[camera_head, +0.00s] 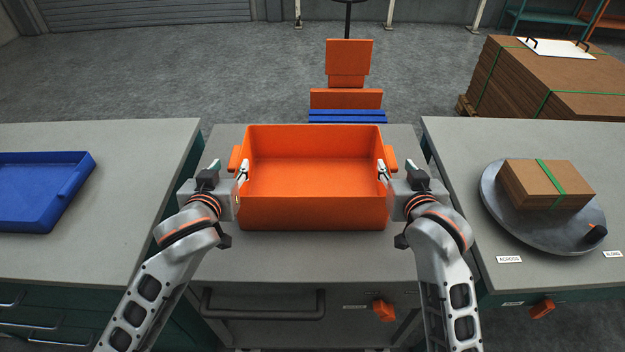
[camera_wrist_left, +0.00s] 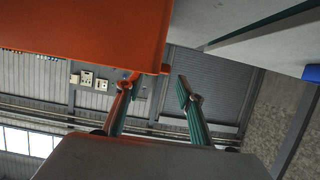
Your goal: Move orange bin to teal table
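The orange bin (camera_head: 314,212) is open-topped, looks empty and rests upright on the grey-topped middle table (camera_head: 300,262). It has a lug on its left and right sides. My left gripper (camera_head: 242,172) is at the bin's left wall. In the left wrist view, its fingers (camera_wrist_left: 160,85) are apart with a gap between them, and the bin (camera_wrist_left: 80,35) fills the upper left. My right gripper (camera_head: 383,172) is at the right wall; its finger gap is not clear. The left table (camera_head: 110,165) and right table (camera_head: 450,160) have grey tops and teal sides.
A blue tray (camera_head: 40,190) lies on the left table. The right table holds a round grey plate (camera_head: 490,190) with a strapped cardboard stack (camera_head: 545,183). The left table's right part is clear. An orange and blue object (camera_head: 347,98) stands behind the bin.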

